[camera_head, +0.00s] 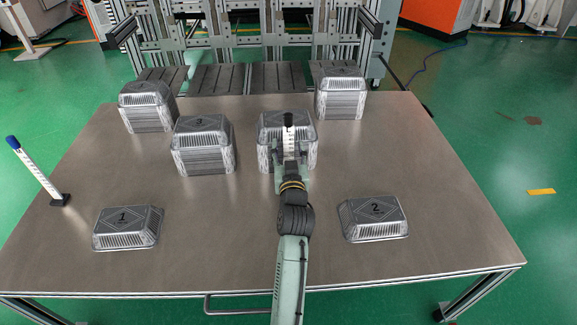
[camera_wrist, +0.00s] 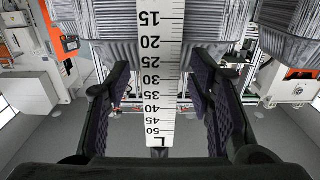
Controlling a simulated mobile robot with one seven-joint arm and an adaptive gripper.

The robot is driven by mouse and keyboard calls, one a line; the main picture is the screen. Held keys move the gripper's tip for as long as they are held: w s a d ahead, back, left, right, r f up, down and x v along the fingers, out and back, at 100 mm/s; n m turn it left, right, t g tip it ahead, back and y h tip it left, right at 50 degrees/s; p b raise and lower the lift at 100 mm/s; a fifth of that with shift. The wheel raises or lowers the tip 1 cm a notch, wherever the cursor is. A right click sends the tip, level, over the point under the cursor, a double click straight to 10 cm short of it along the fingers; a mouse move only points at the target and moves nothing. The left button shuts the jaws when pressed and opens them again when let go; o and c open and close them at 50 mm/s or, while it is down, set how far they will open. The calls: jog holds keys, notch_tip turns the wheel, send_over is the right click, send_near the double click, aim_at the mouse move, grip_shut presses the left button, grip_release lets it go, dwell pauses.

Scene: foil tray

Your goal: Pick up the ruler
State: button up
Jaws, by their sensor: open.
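A white ruler (camera_head: 288,148) with a black top stands in front of the middle foil tray stack (camera_head: 268,132) in the head view. In the wrist view the ruler (camera_wrist: 160,60) runs down the middle, with black marks and numbers from 15 to 50. My gripper (camera_head: 291,174) is at the ruler, its arm reaching in from the front edge. In the wrist view my gripper (camera_wrist: 158,85) is open, one finger on each side of the ruler with gaps between. The ruler's lower end is hidden by my gripper in the head view.
A white marked stick (camera_head: 38,171) with a blue top leans in a black base at the table's left. Other foil tray stacks (camera_head: 203,147) stand behind. Single trays 1 (camera_head: 127,228) and 2 (camera_head: 374,219) lie in front. The table (camera_head: 200,265) is bare between them.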

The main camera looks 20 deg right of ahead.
grip_shut()
dwell(0.6)
dwell(0.4)
